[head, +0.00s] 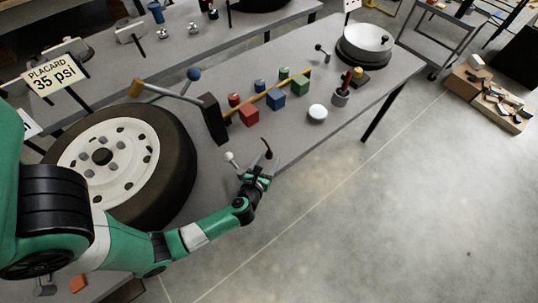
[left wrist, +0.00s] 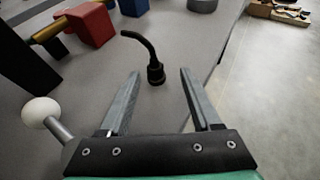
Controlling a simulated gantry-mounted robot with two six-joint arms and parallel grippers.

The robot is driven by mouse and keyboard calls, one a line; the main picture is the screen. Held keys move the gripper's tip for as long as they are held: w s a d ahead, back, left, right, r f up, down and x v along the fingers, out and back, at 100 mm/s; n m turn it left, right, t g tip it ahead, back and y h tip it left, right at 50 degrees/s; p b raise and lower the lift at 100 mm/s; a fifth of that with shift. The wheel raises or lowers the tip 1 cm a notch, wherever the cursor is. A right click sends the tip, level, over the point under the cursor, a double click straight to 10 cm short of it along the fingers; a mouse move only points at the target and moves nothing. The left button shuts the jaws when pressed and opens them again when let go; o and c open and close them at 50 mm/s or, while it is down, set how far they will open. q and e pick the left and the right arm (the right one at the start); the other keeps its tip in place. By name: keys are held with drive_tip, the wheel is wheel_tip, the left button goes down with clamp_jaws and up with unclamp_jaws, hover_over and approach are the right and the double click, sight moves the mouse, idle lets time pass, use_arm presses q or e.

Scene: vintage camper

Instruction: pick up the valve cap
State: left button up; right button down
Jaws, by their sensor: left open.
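A small black piece with a bent stem and a round, ridged base, which looks like the valve cap (head: 268,150), stands on the grey workbench (head: 300,150) near its front edge. It also shows in the left wrist view (left wrist: 155,73), its stem curving up to the left. My left gripper (head: 256,174) is open and empty, just on the near side of the piece. In the left wrist view the piece appears between the two fingertips, at or slightly beyond them. I cannot tell whether a finger touches it. My right gripper is not in view.
A white ball on a grey rod (left wrist: 40,110) stands close to the left of my left gripper. A large wheel (head: 120,155) lies left of it. Coloured blocks (head: 249,115) and a white round knob (head: 317,112) are farther back. Open floor lies right of the bench edge.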

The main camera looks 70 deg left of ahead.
sight(268, 155)
use_arm(q)
drive_tip(key=b+x, duration=0.1)
drive_tip(key=x, duration=0.1)
drive_tip(key=b+x, duration=0.1)
drive_tip(key=x, duration=0.2)
drive_tip(key=shift+s+a+f, duration=0.15)
drive_tip(key=shift+s+a, duration=0.05)
drive_tip(key=shift+s, duration=0.2)
drive_tip(key=shift+w+a, duration=0.1)
clamp_jaws()
